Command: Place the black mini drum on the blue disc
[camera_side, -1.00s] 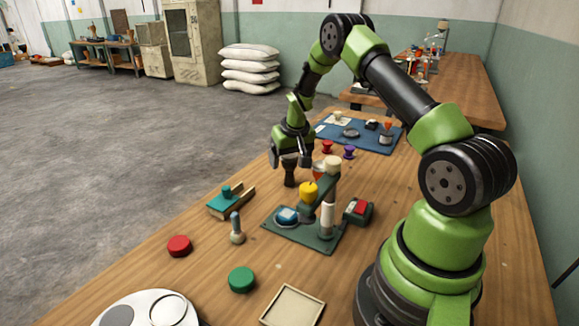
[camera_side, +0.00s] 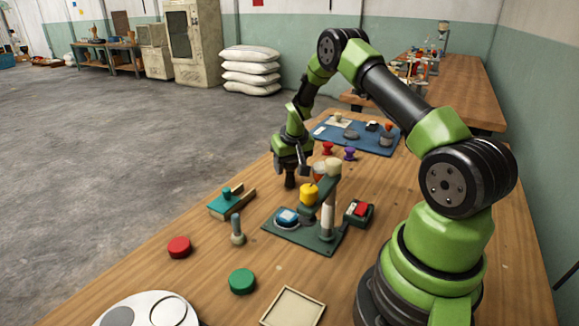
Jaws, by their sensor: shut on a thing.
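The black mini drum (camera_side: 290,181) is a small dark goblet shape standing upright on the wooden table beyond the green press stand. My gripper (camera_side: 291,170) points down over it and is shut on its upper part, which the fingers hide. The drum's foot appears to be at table level. A small blue piece (camera_side: 287,215) sits on a round seat on the green base of the press stand. I cannot tell whether this piece is the blue disc, and no other plain blue disc is clear.
The press stand (camera_side: 326,205) with a yellow knob is close in front of my gripper. A red disc (camera_side: 179,247), a green disc (camera_side: 242,281) and a wooden tray (camera_side: 293,308) lie nearer. A blue mat (camera_side: 357,137) holds several small things behind.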

